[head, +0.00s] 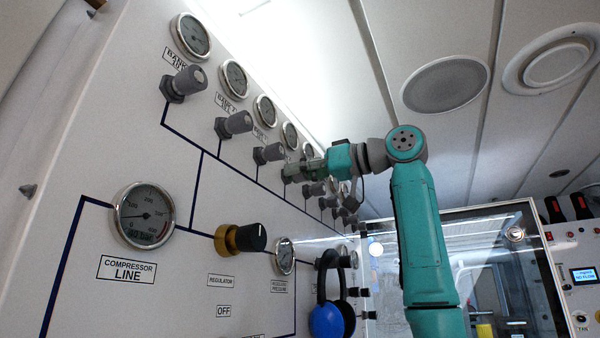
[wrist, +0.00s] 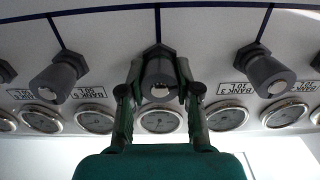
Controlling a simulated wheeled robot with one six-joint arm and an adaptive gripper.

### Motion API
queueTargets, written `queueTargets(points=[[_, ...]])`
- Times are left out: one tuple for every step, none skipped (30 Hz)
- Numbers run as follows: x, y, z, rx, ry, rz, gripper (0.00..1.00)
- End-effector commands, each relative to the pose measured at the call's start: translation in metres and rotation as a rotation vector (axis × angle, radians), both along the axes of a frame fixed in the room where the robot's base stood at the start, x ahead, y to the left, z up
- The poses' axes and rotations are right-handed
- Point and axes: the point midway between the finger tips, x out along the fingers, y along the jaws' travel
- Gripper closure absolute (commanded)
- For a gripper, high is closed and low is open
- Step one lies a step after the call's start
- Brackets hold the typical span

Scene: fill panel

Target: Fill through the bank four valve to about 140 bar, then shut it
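The fill panel (head: 60,150) carries a slanting row of grey valve knobs, each below a round gauge. My gripper (head: 301,171) is at the fourth knob from the near end, the bank four valve by its place. In the wrist view this valve knob (wrist: 160,76) sits between the two fingers of my gripper (wrist: 160,82), which appear to touch its sides. The fourth gauge (head: 290,135) shows above it, and also in the wrist view (wrist: 160,121). Its needle is too small to read. The bank four label is hidden in the wrist view.
Neighbouring knobs (wrist: 58,75) and (wrist: 268,76) stand close on both sides of my fingers. Lower on the panel are the compressor line gauge (head: 144,215), a brass-collared regulator knob (head: 241,239) and hanging blue ear defenders (head: 328,318). The ceiling is above the arm.

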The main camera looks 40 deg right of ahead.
Motion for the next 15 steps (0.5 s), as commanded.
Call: queueTargets(points=[[0.0, -0.0001, 0.0, 0.0, 0.0, 0.0, 0.94], [0.0, -0.0001, 0.0, 0.0, 0.0, 0.0, 1.0], [0.0001, -0.0002, 0.0001, 0.0, 0.0, 0.0, 1.0], [0.0, -0.0001, 0.0001, 0.0, 0.0, 0.0, 1.0], [0.0, -0.0001, 0.0001, -0.001, 0.0, 0.0, 1.0], [0.0, -0.0001, 0.0, -0.008, -0.003, 0.0, 1.0], [0.0, -0.0001, 0.0, -0.017, -0.006, 0.0, 1.0], [0.0, -0.0001, 0.0001, -0.031, -0.011, 0.0, 1.0], [0.0, 0.0, 0.0, -0.053, -0.019, 0.0, 1.0], [0.0, 0.0001, 0.0, -0.072, -0.026, 0.0, 1.0], [-0.0001, 0.0001, 0.0001, -0.091, -0.033, 0.0, 1.0], [-0.0002, 0.0002, 0.0, -0.116, -0.042, 0.0, 1.0], [-0.0002, 0.0002, 0.0, -0.132, -0.048, 0.0, 1.0], [-0.0002, 0.0002, 0.0, -0.146, -0.053, 0.0, 1.0], [-0.0002, 0.0003, 0.0, -0.161, -0.058, 0.0, 1.0]])
